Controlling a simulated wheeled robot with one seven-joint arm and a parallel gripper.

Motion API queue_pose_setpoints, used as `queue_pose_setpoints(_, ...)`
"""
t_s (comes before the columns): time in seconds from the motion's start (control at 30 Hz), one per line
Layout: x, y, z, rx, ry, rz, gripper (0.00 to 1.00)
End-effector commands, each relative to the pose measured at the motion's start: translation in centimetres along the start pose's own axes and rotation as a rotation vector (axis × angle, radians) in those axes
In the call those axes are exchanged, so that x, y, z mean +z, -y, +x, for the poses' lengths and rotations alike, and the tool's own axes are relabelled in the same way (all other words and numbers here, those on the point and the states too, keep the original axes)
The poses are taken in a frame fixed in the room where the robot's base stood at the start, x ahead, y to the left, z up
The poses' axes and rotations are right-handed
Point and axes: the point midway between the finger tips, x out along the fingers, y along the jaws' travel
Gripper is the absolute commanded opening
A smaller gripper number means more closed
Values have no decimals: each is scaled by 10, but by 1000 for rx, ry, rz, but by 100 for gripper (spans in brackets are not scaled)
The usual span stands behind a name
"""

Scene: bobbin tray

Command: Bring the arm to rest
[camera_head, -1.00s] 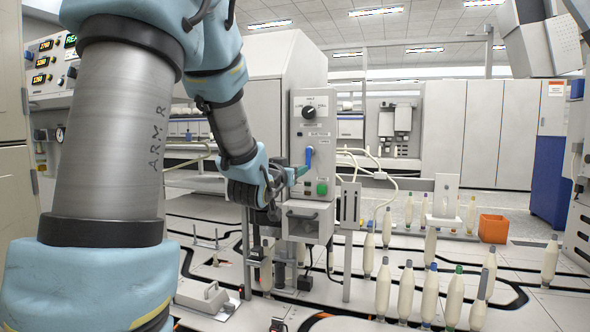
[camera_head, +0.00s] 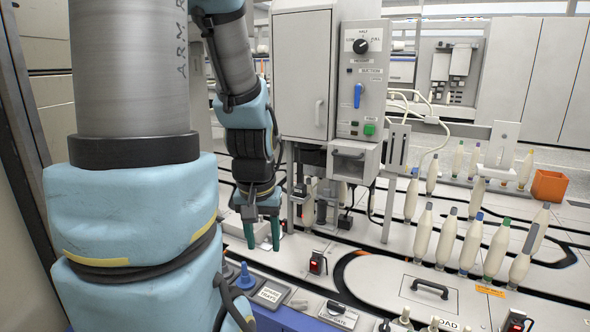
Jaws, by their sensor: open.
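My arm comes down the left side of the head camera view. My gripper (camera_head: 262,238) hangs with its green fingers pointing down, apart and with nothing seen between them. It is left of the grey control box (camera_head: 361,90), lower than the blue lever (camera_head: 357,95) and clear of it. The lever stands upright, with a green button (camera_head: 369,129) below it. Whether the fingertips touch the pale fixture behind them cannot be told.
Several cream bobbins (camera_head: 446,238) stand right of the box on the pale track table. An orange bin (camera_head: 549,185) is at the far right.

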Motion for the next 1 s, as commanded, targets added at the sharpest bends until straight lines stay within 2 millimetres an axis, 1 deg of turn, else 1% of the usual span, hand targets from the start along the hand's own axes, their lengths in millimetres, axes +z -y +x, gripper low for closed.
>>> queue_pose_setpoints(0.03, 19, 2, -1, 2, 65, -15, 50)
queue_pose_setpoints(0.07, 13, 2, -16, 2, 54, -10, 50)
queue_pose_setpoints(0.1, 10, 1, -26, 2, 50, -9, 50)
queue_pose_setpoints(0.27, 3, 1, -57, 2, 49, -8, 50)
queue_pose_setpoints(0.37, -2, 1, -82, 2, 48, -8, 50)
queue_pose_setpoints(0.47, -7, 1, -111, 2, 47, -8, 50)
queue_pose_setpoints(0.7, -22, 1, -186, 2, 47, -8, 50)
queue_pose_setpoints(1.0, -38, 1, -275, 2, 46, -7, 50)
